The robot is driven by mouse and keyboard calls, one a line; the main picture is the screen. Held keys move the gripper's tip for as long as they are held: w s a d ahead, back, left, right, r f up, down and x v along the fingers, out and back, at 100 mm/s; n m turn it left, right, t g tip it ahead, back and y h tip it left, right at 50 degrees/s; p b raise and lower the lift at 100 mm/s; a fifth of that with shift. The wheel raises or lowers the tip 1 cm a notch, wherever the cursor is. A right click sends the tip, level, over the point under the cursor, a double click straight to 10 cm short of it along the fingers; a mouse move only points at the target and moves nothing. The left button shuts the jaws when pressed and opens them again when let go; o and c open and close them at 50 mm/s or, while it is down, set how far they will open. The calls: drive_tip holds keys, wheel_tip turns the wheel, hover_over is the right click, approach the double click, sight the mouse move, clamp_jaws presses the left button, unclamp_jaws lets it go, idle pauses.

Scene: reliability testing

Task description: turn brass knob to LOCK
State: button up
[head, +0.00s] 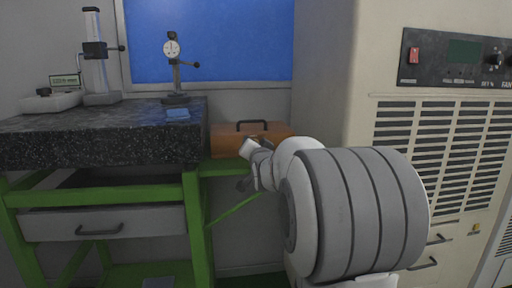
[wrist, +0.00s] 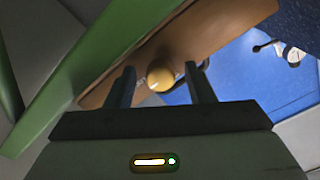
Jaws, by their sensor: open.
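The round brass knob (wrist: 160,77) sits on the front of an orange-brown box in the wrist view. My gripper (wrist: 159,68) is open, with one finger on each side of the knob in the picture. Gaps show between the knob and both fingers, and I cannot tell how far forward the tips reach. A small pale mark shows beside the knob, too small to read. In the head view the box (head: 222,140) with a black handle stands beyond my arm, and its knob is hidden there.
A black speckled slab (head: 100,130) on a green bench frame (head: 195,225) stands at left, bearing a dial gauge stand (head: 174,70) and a height gauge (head: 95,60). A beige cabinet (head: 335,90) with vents and a control panel stands close at right. A blue board (head: 210,40) hangs behind.

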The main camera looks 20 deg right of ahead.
drive_tip(key=v, duration=0.7)
drive_tip(key=shift+s+p, duration=0.3)
drive_tip(key=shift+s, duration=0.1)
drive_tip(key=shift+a+r, duration=0.1)
drive_tip(key=shift+a, duration=0.05)
drive_tip(key=s+a+r+n+g+y+p, duration=0.1)
drive_tip(key=s+a+n+g+p, duration=0.4)
drive_tip(key=s+p, duration=0.7)
drive_tip(key=s+a+r+n+g+y+p, duration=0.1)
drive_tip(key=s+a+n+g+y+p, duration=0.3)
drive_tip(key=s+a+g+p, duration=0.5)
drive_tip(key=s+a+n+p, duration=0.1)
drive_tip(key=s+a+p, duration=0.1)
drive_tip(key=s, duration=0.5)
drive_tip(key=shift+a+r+g+p, duration=0.25)
drive_tip(key=shift+r+g+p, duration=0.1)
drive_tip(key=shift+g+p, duration=0.05)
